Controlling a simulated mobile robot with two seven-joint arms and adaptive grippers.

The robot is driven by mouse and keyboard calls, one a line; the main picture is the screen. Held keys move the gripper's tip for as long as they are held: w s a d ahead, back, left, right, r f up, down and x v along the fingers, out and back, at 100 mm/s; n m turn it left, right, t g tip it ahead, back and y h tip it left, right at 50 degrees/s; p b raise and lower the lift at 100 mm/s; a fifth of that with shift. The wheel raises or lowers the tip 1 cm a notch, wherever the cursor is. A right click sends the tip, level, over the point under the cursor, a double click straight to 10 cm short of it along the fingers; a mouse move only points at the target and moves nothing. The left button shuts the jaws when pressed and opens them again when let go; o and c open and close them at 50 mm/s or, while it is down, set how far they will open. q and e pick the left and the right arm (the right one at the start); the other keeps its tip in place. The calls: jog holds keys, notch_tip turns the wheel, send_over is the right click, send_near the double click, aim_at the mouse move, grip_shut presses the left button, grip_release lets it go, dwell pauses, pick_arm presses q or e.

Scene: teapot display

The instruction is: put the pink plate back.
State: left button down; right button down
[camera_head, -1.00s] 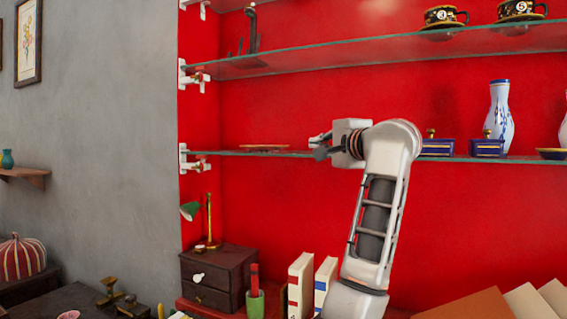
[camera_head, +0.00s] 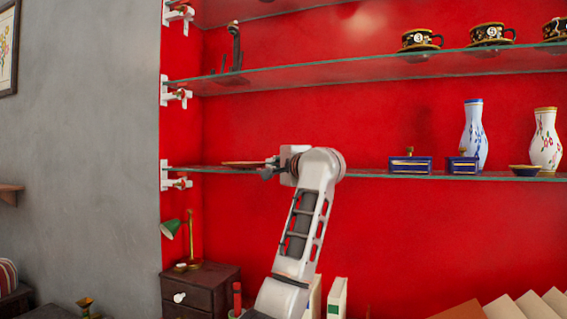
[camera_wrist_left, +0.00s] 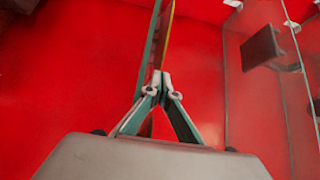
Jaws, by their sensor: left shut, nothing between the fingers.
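A thin flat plate (camera_head: 242,164), seen edge-on and orange-brown in this light, lies at the left end of the lower glass shelf (camera_head: 345,173). It is the only plate-like thing there, and its pink face is not visible. My left gripper (camera_head: 268,170) is at the plate's right edge at shelf height. Whether it touches the plate cannot be told. In the left wrist view the fingers (camera_wrist_left: 161,82) are closed together with nothing between them. A thin yellow-orange edge (camera_wrist_left: 168,35), likely the plate's, runs just beyond the fingertips beside the teal glass edge (camera_wrist_left: 149,55). My right gripper is not in view.
Cups (camera_head: 487,35) and a dark stand (camera_head: 235,55) are on the shelf above. A green lamp (camera_head: 178,230) and drawers (camera_head: 205,290) are below.

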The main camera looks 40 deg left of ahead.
aim_at(256, 164)
pick_arm(q)
jog(key=shift+s+a, duration=0.15)
jog(key=shift+a, duration=0.3)
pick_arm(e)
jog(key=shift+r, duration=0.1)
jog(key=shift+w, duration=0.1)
